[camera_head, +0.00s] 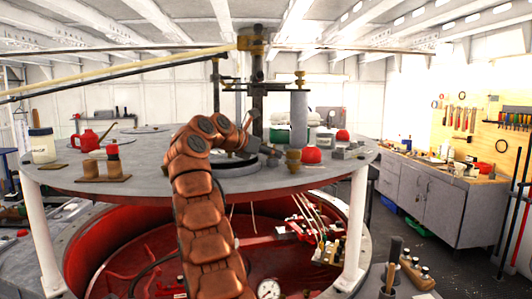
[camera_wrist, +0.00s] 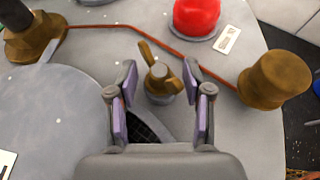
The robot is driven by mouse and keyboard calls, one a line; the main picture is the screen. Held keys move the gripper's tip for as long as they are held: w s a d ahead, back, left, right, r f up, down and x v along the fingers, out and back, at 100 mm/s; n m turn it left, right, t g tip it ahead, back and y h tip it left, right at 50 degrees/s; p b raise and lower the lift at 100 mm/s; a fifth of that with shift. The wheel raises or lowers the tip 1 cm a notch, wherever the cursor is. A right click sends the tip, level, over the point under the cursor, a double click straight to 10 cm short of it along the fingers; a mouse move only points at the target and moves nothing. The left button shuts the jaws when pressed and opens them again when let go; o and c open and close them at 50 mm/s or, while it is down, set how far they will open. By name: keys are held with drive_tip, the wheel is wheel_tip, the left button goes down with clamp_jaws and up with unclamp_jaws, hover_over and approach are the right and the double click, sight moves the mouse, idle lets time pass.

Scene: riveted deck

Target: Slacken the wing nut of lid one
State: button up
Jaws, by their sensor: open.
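In the wrist view a brass wing nut (camera_wrist: 160,76) with two upright wings stands on a grey round plate. No contact shows. In the head view my copper arm reaches over the round grey table top (camera_head: 130,180); the gripper is largely hidden behind the arm, and I cannot make out the wing nut there. Which lid the nut belongs to is not readable.
A red dome (camera_wrist: 197,16) with a white tag (camera_wrist: 227,40) lies beyond the nut. A brass cup-like post (camera_wrist: 273,80) stands right, a brass base (camera_wrist: 35,38) left, and a reddish rod runs between them. A red oil can (camera_head: 88,140) stands left on the table.

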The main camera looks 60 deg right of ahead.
drive_tip(key=shift+a+r, duration=0.35)
drive_tip(key=shift+a, duration=0.1)
drive_tip(key=shift+w+a+r, duration=0.2)
drive_tip(key=shift+a, duration=0.4)
drive_tip(key=shift+v, duration=1.8)
drive_tip(key=w+a, duration=0.1)
drive_tip(key=a, duration=0.2)
drive_tip(key=w+a, duration=0.1)
drive_tip(key=a, duration=0.3)
drive_tip(key=w+a, duration=0.1)
drive_tip(key=a, duration=0.3)
drive_tip(key=shift+f, duration=0.1)
drive_tip(key=shift+c, duration=0.4)
